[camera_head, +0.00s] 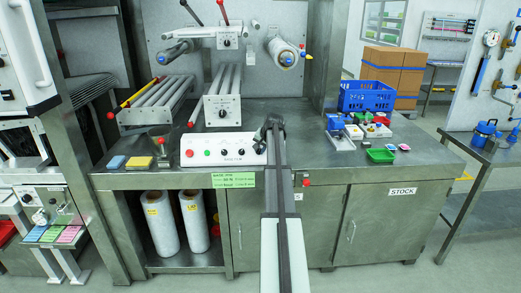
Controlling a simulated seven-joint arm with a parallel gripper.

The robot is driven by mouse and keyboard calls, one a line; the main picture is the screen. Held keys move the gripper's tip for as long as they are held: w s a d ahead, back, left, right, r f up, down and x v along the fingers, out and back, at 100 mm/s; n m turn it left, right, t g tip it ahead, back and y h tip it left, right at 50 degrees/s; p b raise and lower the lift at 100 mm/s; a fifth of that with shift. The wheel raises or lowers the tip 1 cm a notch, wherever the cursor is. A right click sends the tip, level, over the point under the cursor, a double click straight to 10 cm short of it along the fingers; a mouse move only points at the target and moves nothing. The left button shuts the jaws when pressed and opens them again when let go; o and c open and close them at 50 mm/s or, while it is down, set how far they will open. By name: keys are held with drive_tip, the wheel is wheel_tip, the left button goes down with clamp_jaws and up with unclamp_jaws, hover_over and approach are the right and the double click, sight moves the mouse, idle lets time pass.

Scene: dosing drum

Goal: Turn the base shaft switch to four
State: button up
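Several knobs could be the base shaft switch; I cannot read which one it is. A dark rotary knob (222,113) sits on the white plate at the front of the middle roller unit. A similar knob (227,42) is on the upper unit. The white control panel (215,159) on the counter carries red and green buttons and several black knobs; its lettering is too small to read. My gripper (273,122) is above the right end of this panel, seen from behind along my arm. It hides part of the panel's right end, and its fingers cannot be made out.
A roller unit (160,101) with a yellow-and-red handle stands left. A blue crate (366,98) and small coloured trays stand right. Blue and yellow pads (138,162) lie at the front left. A green label (233,181) hangs on the counter edge. Clear counter lies right of my gripper.

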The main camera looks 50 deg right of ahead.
drive_tip(key=shift+f, duration=0.1)
clamp_jaws()
drive_tip(key=n, duration=0.1)
drive_tip(key=n+g+h, duration=0.1)
drive_tip(key=n, duration=0.1)
drive_tip(key=n+g, duration=0.1)
drive_tip(key=shift+w+a, duration=0.3)
drive_tip(key=shift+w, duration=0.05)
drive_tip(key=n+h, duration=0.1)
drive_tip(key=n+g+h, duration=0.1)
drive_tip(key=n, duration=0.1)
drive_tip(key=n+g, duration=0.1)
drive_tip(key=n, duration=0.1)
drive_tip(key=shift+w+a+f+h, duration=0.15)
drive_tip(key=shift+a+h, duration=0.1)
drive_tip(key=shift+h, duration=0.15)
idle(0.3)
